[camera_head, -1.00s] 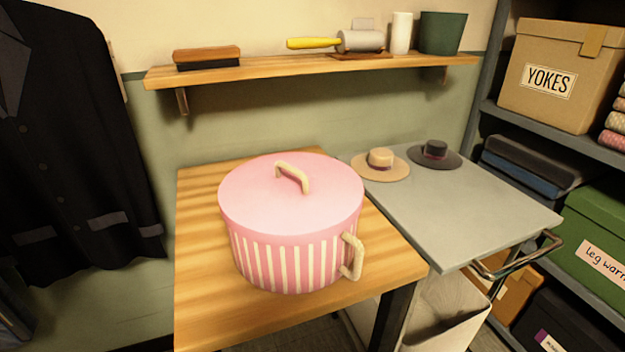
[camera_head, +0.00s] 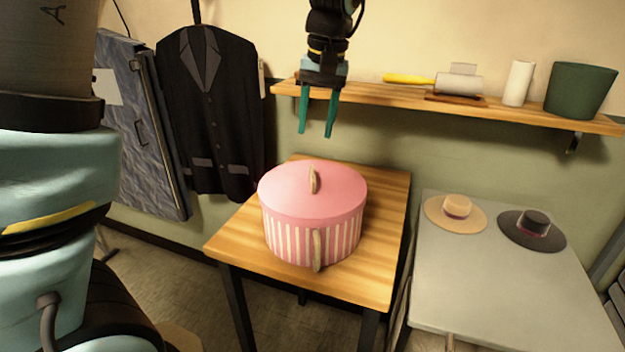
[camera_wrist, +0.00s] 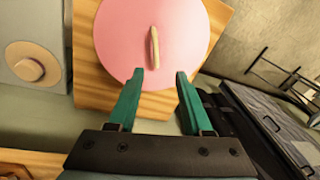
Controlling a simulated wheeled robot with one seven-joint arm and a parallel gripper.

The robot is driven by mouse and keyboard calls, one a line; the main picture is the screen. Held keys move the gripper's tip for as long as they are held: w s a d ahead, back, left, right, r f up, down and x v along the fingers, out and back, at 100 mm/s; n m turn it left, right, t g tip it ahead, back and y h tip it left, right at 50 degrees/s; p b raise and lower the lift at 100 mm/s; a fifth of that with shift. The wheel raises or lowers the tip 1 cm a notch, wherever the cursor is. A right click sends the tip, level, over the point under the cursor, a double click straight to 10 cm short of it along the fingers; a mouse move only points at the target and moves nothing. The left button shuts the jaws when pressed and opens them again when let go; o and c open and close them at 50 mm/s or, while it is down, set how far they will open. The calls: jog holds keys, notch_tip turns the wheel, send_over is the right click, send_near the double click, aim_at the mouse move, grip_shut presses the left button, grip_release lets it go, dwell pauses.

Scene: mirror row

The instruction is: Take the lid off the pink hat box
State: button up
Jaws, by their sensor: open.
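The pink hat box (camera_head: 290,235) has cream stripes and stands upright on a wooden table (camera_head: 380,262). Its plain pink lid (camera_head: 285,190) is on, with a cream loop handle (camera_head: 314,180) on top. A cream side handle (camera_head: 317,250) faces the camera. My gripper (camera_head: 316,135) hangs above the box with its teal fingers open and empty, pointing down. In the wrist view the lid (camera_wrist: 120,40) and its handle (camera_wrist: 154,47) lie beyond the fingertips of my gripper (camera_wrist: 160,76), apart from them.
A wall shelf (camera_head: 400,97) runs behind my gripper, carrying a yellow-handled roller (camera_head: 410,79), a white cylinder (camera_head: 518,83) and a green pot (camera_head: 580,90). A grey table (camera_head: 480,290) at right holds a tan hat (camera_head: 456,212) and a dark hat (camera_head: 532,230). A dark jacket (camera_head: 210,110) hangs at left.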

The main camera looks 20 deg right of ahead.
jog(key=p, duration=0.1)
send_over(313, 171)
jog(key=f, duration=0.5)
jog(key=shift+s+d+f, duration=0.1)
jog(key=shift+s+d, duration=0.2)
jog(key=shift+s, duration=0.05)
jog(key=shift+w+a+f+p, duration=0.15)
jog(key=shift+f+p, duration=0.5)
jog(key=shift+f, duration=0.65)
jog(key=shift+w+a+f+p, duration=0.15)
jog(key=shift+f+p, duration=0.45)
jog(key=shift+f, duration=0.7)
grip_shut()
